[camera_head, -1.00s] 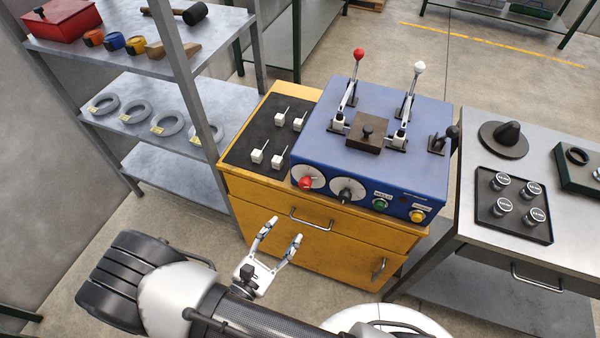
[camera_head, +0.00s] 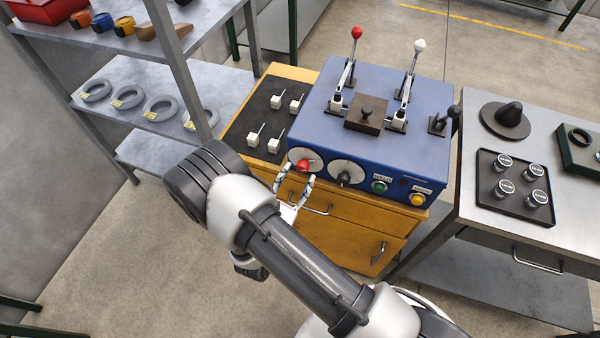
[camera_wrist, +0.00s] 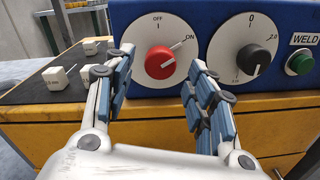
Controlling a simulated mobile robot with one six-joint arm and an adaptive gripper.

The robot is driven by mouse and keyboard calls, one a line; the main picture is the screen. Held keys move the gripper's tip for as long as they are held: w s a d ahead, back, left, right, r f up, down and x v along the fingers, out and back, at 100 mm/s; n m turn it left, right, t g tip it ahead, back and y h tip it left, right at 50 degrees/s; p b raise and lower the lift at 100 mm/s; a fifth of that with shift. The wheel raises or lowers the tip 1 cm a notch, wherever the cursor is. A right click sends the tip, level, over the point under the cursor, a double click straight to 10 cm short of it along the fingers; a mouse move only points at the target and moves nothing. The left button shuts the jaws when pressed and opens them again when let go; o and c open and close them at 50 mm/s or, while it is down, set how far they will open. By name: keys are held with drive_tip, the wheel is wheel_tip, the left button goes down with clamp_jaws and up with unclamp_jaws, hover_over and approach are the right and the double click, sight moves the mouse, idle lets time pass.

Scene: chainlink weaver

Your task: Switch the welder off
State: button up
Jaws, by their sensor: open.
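The welder is a blue box (camera_head: 375,115) on a yellow cabinet (camera_head: 345,237). Its front carries a red rotary switch (camera_head: 303,166) on a white dial marked OFF and ON. In the wrist view the red switch (camera_wrist: 160,62) has its pointer toward ON, at the upper right; OFF is at the top. My gripper (camera_head: 293,180) is in front of this dial, open and empty. In the wrist view my gripper's fingers (camera_wrist: 162,70) stand to the left and right of the red knob, apart from each other. I cannot tell whether they touch it.
Right of the switch are a black dial knob (camera_head: 345,178), a green button (camera_head: 379,187) and a yellow button (camera_head: 417,199). Two levers stand on top of the welder. A grey shelf (camera_head: 140,105) is at left, and a metal table (camera_head: 477,225) at right.

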sight(303, 165)
drive_tip(key=shift+x, duration=1.45)
drive_tip(key=shift+c, duration=0.2)
drive_tip(key=c, duration=1)
drive_tip(key=shift+n, duration=0.3)
drive_tip(key=n, duration=0.5)
drive_tip(key=shift+d+n, duration=0.1)
drive_tip(key=shift+n, duration=0.2)
drive_tip(key=n, duration=0.5)
drive_tip(key=shift+s+n+t, duration=0.1)
drive_tip(key=shift+n+t, duration=0.2)
drive_tip(key=shift+n, duration=0.1)
